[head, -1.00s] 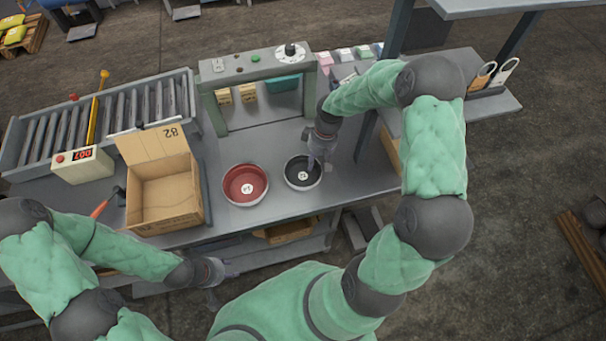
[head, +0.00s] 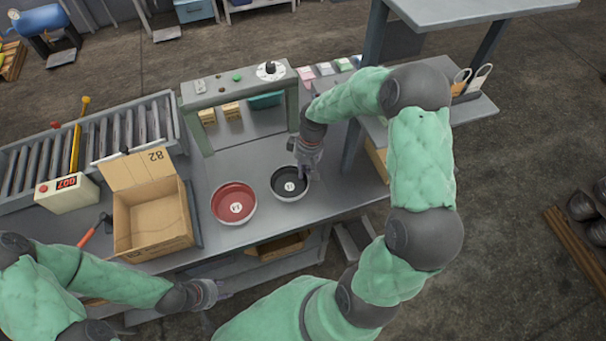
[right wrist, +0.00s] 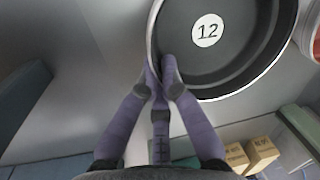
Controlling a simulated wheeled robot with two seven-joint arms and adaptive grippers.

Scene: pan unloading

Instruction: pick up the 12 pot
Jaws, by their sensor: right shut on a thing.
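The 12 pot is a round dark pan (head: 283,189) with a pale rim, sitting on the grey bench. Its white label reads 12 in the right wrist view (right wrist: 222,55). My right gripper (head: 305,175) is at the pan's right edge. In the right wrist view its purple fingers (right wrist: 160,85) are closed on the pan's rim, one side inside and the other outside. I cannot tell whether the pan is lifted off the bench. My left gripper (head: 222,290) hangs in front of the bench, apart from everything; its fingers are too small to read.
A red pan (head: 226,212) stands just left of the dark pan. An open cardboard box (head: 155,240) is further left, by a roller conveyor (head: 100,140). A green-grey frame (head: 235,85) stands behind the pans, and a shelf post (head: 365,95) is to the right.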

